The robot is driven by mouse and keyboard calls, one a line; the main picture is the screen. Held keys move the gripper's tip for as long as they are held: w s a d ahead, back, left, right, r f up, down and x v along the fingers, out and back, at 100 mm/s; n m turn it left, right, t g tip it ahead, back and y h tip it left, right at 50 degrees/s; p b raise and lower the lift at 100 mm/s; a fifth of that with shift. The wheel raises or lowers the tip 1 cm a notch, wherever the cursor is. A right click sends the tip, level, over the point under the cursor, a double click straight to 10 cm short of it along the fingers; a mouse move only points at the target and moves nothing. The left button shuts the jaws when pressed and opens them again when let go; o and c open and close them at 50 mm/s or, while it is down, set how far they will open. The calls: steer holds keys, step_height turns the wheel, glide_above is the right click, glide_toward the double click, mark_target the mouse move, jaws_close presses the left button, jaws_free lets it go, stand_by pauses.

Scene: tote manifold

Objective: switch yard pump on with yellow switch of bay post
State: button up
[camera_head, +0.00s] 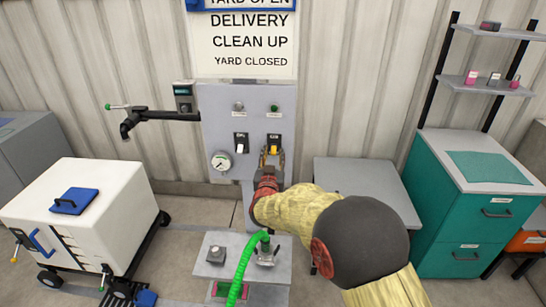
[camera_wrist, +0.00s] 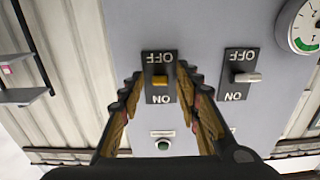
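The bay post's grey panel (camera_head: 228,110) carries a yellow switch (camera_head: 273,148) on a black plate at the right and a white switch (camera_head: 240,143) to its left. In the upside-down wrist view the yellow switch (camera_wrist: 160,81) sits between the OFF and ON labels; which way it is set is hard to tell. The white switch (camera_wrist: 245,78) also shows there. My gripper (camera_head: 272,158) is in front of the panel, just below the yellow switch. In the wrist view its open fingers (camera_wrist: 160,76) frame the yellow switch's plate, with nothing held between them.
A pressure gauge (camera_head: 221,161) and a green button (camera_head: 274,108) are on the panel. A black pipe with a green-tipped handle (camera_head: 155,116) juts left. A white cart (camera_head: 85,210) stands left; a grey table (camera_head: 360,178) and teal cabinet (camera_head: 440,220) stand right. A green hose (camera_head: 243,268) rises in front.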

steer(key=shift+c, duration=0.2)
steer(key=c, duration=0.7)
jaws_close()
